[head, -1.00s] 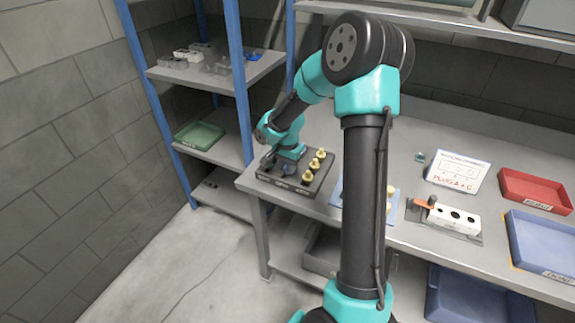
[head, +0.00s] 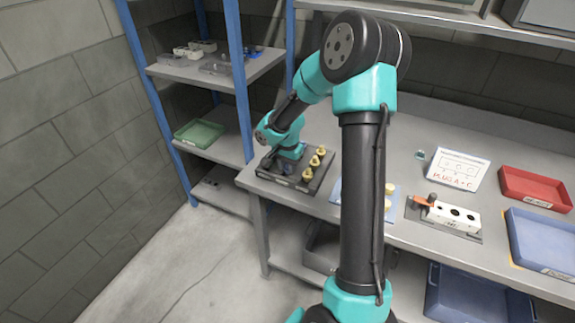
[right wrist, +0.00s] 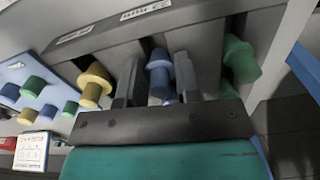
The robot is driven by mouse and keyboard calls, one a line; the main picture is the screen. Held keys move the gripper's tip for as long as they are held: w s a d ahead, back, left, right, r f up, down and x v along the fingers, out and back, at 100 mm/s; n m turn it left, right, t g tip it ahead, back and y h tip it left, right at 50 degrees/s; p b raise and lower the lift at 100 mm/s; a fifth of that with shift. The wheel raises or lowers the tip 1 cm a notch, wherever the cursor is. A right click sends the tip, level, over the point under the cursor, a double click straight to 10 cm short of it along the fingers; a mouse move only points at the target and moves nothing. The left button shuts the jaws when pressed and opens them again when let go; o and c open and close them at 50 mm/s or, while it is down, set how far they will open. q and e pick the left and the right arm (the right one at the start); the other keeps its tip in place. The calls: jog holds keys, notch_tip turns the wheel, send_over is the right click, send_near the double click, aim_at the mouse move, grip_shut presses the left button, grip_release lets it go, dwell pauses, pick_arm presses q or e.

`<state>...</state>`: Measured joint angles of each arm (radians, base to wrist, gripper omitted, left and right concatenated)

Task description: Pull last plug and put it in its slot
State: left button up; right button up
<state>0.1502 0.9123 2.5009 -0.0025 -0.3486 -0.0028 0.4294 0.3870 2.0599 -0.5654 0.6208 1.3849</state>
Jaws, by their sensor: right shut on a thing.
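My right gripper (head: 287,163) is low over the left part of a dark plug tray (head: 265,174). In the right wrist view its two fingers (right wrist: 159,88) are closed around a blue plug (right wrist: 159,72), which looks close to the tray. A yellow plug (right wrist: 94,84) and a green plug (right wrist: 240,60) stand on either side of the fingers. A row of yellow plugs (head: 315,161) stands on the tray's right side. A white block with dark round holes (head: 454,216) sits on a grey plate farther right. My left gripper is out of view.
A blue board (head: 337,190) with plugs is partly hidden behind my right arm. A card marked PLUG A + C (head: 458,169) stands behind the white block. A red bin (head: 535,188) and a blue bin (head: 543,238) are at the right.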

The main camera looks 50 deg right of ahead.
jog(key=o, duration=1)
notch_tip(320, 180, up, 17)
jog(key=shift+r, duration=0.2)
dwell(0.6)
